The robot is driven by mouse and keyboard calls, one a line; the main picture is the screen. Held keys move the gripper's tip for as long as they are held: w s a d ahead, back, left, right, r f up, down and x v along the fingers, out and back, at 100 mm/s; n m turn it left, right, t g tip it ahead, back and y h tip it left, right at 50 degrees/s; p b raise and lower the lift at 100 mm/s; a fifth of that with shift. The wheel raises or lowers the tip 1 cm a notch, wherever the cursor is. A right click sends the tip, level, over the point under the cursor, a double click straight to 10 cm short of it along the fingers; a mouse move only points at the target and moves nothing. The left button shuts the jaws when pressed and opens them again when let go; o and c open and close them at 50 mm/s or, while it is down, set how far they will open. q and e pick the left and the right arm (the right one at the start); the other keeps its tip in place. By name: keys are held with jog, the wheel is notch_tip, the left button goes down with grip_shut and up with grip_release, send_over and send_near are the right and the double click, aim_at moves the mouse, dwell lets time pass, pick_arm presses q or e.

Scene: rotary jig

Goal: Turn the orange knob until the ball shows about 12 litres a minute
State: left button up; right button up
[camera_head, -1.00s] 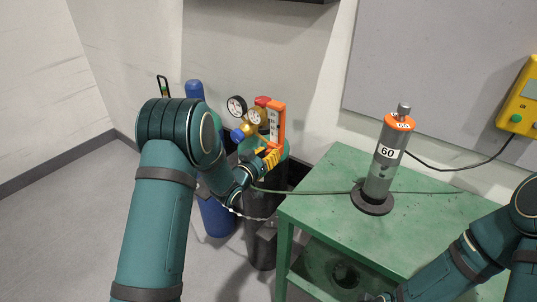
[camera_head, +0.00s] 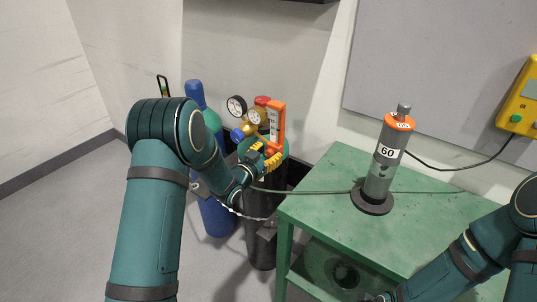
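The flowmeter is an orange upright block (camera_head: 277,122) with a pale scale window, beside a brass regulator (camera_head: 256,117) on top of a green-shouldered dark cylinder. The ball and its reading are too small to make out. My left gripper (camera_head: 266,155) has yellow fingers at the foot of the flowmeter, where the orange knob would be. Its two fingers show apart, with a little orange between them. The knob is mostly hidden, and I cannot tell whether they grip it. My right arm (camera_head: 470,255) is at the lower right; its gripper's state cannot be made out.
A green table (camera_head: 330,215) stands to the right, bearing a grey cylinder device marked 60 (camera_head: 380,170) with an orange band. A blue cylinder (camera_head: 215,215) stands left of the dark cylinder. A green hose runs across the table. A yellow box (camera_head: 521,95) hangs at the right.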

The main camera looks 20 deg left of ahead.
pick_arm(q)
jog(key=shift+s+f, duration=0.1)
jog(key=v, duration=1.2)
dwell(0.4)
jog(key=s+d+f+n+g+y, duration=0.2)
jog(key=s+d+f+g, duration=0.15)
jog(key=f, duration=0.45)
jog(key=s+d+f+n+g+y, duration=0.1)
jog(key=s+d+f+n+g, duration=0.25)
jog(key=f, duration=0.35)
jog(key=s+d+f+g, duration=0.2)
jog(key=s, duration=0.3)
jog(key=s+d+f+n+g, duration=0.1)
jog(key=s+d+f+g, duration=0.1)
jog(key=s, duration=0.3)
jog(key=s+d+f+g, duration=0.3)
jog(key=s+g, duration=0.1)
jog(key=s, duration=0.2)
jog(key=shift+h, duration=0.3)
jog(key=shift+w, duration=0.1)
dwell(1.6)
